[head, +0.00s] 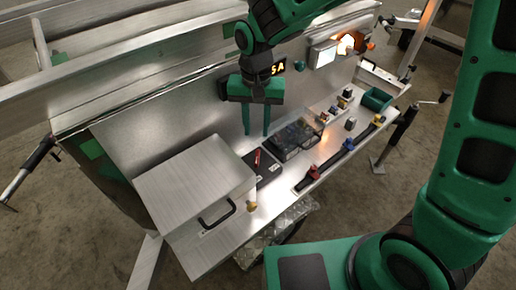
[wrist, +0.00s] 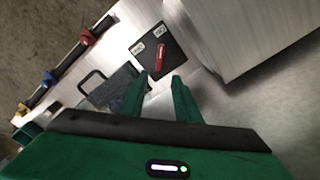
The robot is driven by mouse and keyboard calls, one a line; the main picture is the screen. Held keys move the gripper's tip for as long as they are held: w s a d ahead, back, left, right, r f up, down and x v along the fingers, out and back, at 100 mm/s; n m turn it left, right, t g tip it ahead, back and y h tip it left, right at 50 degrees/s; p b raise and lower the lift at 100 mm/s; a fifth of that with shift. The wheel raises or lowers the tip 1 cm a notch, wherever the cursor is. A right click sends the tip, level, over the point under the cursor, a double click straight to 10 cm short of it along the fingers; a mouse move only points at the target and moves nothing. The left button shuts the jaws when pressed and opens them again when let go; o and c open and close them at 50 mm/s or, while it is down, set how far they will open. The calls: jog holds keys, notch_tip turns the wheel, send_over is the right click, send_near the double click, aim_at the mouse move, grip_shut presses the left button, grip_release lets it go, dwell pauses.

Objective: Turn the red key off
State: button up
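The red key (head: 257,157) sits on a black plate (head: 268,172) on the metal bench, just right of the big metal box. In the wrist view the red key (wrist: 160,58) stands on the black plate (wrist: 144,44) between two white labels, whose text is too small to read surely. My gripper (head: 256,134) is green, points down and hangs above and behind the key, apart from it. In the wrist view my gripper (wrist: 163,82) has its two fingers apart with nothing between them, and the key lies beyond the fingertips.
A metal box with a black handle (head: 195,185) stands left of the plate. A dark clear-lidded case (head: 293,138) stands to the right. A black bar with red, blue and yellow clamps (head: 346,146) lies along the front edge. A back panel (head: 190,100) rises behind.

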aim_at(258, 153)
notch_tip(258, 153, down, 10)
jog(key=shift+d+f, duration=0.1)
dwell(0.4)
grip_shut()
